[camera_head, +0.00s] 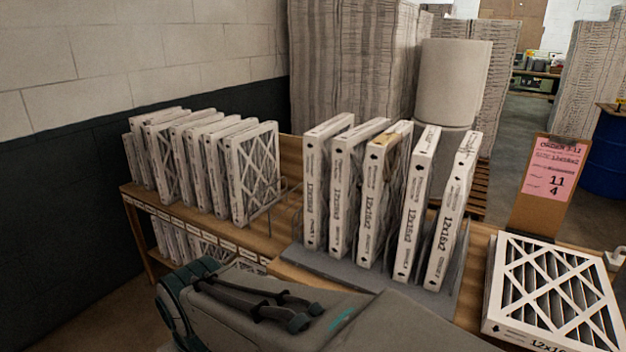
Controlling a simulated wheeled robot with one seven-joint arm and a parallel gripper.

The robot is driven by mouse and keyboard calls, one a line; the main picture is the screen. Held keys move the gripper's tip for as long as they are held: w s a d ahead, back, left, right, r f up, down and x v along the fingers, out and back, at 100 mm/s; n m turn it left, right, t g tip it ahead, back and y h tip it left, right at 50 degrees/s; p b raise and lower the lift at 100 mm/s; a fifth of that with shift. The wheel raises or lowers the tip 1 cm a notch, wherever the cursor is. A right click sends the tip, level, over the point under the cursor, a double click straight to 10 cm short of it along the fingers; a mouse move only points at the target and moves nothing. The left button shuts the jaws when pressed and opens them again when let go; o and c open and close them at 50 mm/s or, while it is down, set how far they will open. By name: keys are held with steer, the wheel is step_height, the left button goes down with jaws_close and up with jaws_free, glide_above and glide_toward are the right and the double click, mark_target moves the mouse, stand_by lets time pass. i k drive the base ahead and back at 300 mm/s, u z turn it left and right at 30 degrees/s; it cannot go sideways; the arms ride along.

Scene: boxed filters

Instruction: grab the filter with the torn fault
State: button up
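Five white cardboard-framed filters stand on edge in a row on a grey rack base (350,274), spines marked 12x16x2: the first (315,195), second (342,195), middle (371,205), fourth (411,215) and fifth (451,220). The middle one has a brown, discoloured patch along its top. The fourth and fifth lean slightly right. Dark marks show near the top of the fifth, too small to read. My grey arm crosses the bottom of the view; my gripper is not visible.
More filters (253,175) stand on the wooden bench (262,243) at left, with others on the shelf below. One filter (555,290) lies flat at right. A clipboard with a pink order sheet (552,170) stands behind it. Stacked filters and a white roll (452,82) fill the back.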

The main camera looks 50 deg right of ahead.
mark_target(348, 150)
steer(key=z, duration=0.8)
steer(key=i, duration=0.7)
steer(key=z, duration=0.85)
